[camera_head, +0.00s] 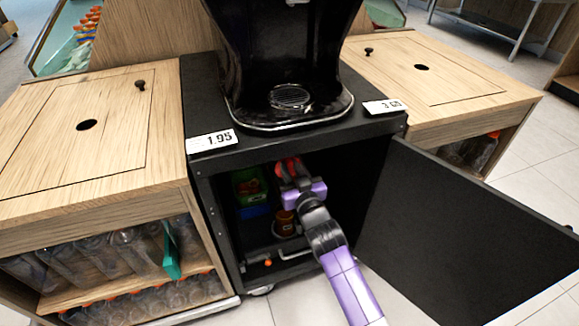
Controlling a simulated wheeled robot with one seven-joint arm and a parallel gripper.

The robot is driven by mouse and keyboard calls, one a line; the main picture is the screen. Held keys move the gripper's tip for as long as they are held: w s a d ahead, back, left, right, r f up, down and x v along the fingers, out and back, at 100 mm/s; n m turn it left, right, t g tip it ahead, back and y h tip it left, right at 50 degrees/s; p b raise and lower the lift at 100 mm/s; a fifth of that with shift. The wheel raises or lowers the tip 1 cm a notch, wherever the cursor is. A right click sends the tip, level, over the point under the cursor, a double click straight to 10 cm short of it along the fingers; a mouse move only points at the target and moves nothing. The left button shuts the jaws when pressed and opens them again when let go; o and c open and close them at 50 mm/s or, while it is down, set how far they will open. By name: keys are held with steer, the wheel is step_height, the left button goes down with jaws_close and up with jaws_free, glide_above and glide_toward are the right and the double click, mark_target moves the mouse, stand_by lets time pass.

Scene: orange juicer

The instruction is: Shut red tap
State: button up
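A red part (284,168), which looks like the red tap, shows high inside the open black cabinet under the juicer. It is small and partly covered by my gripper (293,182), so I cannot tell its handle's position. My purple and black arm reaches into the cabinet from the lower right. The gripper is right at the red part. I cannot tell whether its fingers touch it or how far apart they are.
The black cabinet door (455,235) stands open on the right, close to my arm. A green bin (248,187) and a brown jar (285,223) are inside the cabinet. The black juicer (285,55) stands on top. Wooden counters (55,135) flank it, with bottles below.

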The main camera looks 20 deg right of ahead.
jaws_close()
steer(key=shift+a+n, duration=0.1)
steer(key=shift+n, duration=0.3)
steer(key=shift+a+f+n+b, duration=0.15)
steer(key=shift+a+f+n, duration=0.2)
steer(key=shift+n, duration=2.5)
steer(key=shift+a+f+n+b, duration=0.2)
steer(key=shift+f+n, duration=0.1)
steer(key=shift+n, duration=2.6)
steer(key=shift+a+f+n+b, duration=0.15)
steer(key=shift+a+f+n, duration=0.2)
steer(key=shift+n, duration=2.5)
steer(key=shift+o, duration=2.4)
jaws_free()
steer(key=shift+d, duration=0.1)
